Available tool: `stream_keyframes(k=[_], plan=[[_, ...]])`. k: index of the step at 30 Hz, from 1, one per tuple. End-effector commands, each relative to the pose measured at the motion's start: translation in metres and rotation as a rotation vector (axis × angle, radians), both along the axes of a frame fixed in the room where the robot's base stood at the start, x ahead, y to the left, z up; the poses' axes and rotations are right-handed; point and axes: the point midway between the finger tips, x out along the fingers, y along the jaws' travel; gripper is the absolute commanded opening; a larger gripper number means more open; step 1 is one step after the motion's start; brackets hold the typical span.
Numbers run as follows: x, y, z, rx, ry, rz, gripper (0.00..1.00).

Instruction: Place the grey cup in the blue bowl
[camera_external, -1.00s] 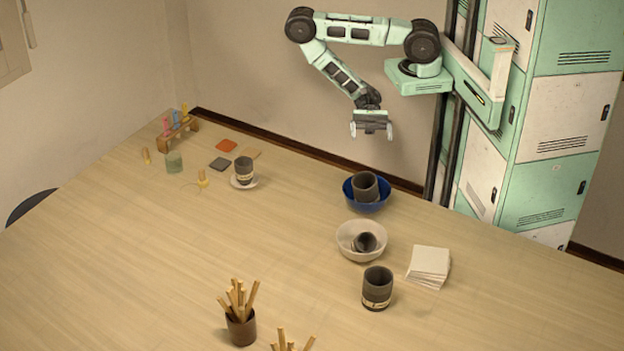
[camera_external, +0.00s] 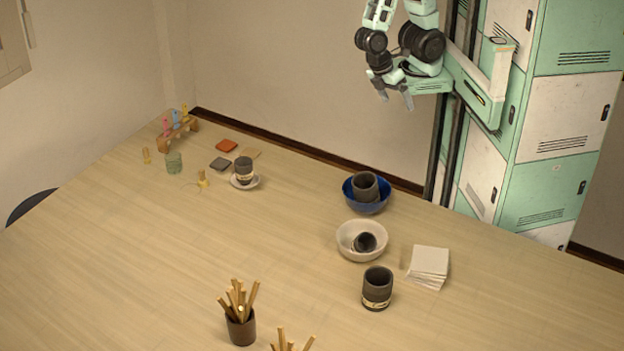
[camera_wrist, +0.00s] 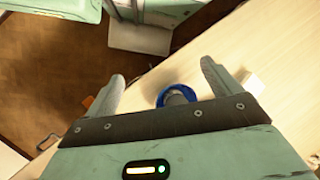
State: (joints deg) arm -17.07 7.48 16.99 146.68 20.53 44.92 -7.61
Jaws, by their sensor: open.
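The blue bowl (camera_external: 368,203) stands near the table's back edge in the external view, with a dark grey cup (camera_external: 364,187) sitting inside it, slightly tilted. Both also show between my fingers in the wrist view, the blue bowl (camera_wrist: 162,99) and the cup (camera_wrist: 177,97). Other dark grey cups are on the table: one upright at the front (camera_external: 377,290), one on a white saucer (camera_external: 244,170), and a small one lying in the white bowl (camera_external: 364,243). My gripper (camera_external: 396,100) is open and empty, high above and behind the blue bowl; it also shows in the wrist view (camera_wrist: 165,85).
The white bowl (camera_external: 349,247) stands in front of the blue bowl. A stack of pale tiles (camera_external: 429,266) lies to the right. A pot of wooden sticks (camera_external: 241,329) stands in front. Lockers (camera_external: 545,130) are behind. The table's left middle is clear.

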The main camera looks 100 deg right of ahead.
Motion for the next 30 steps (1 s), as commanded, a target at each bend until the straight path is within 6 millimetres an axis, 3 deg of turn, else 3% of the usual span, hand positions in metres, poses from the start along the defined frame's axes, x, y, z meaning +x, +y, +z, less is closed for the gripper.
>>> stream_keyframes(k=[3,7,19,25,30], plan=[[0.014,0.010,0.020,0.007,-0.221,0.121,0.90],[0.022,0.018,0.036,0.019,-0.364,0.191,0.90],[0.026,0.021,0.042,0.026,-0.419,0.218,0.90],[0.025,0.021,0.024,0.026,-0.418,0.219,0.90],[0.025,0.021,-0.017,0.024,-0.416,0.220,0.90]])
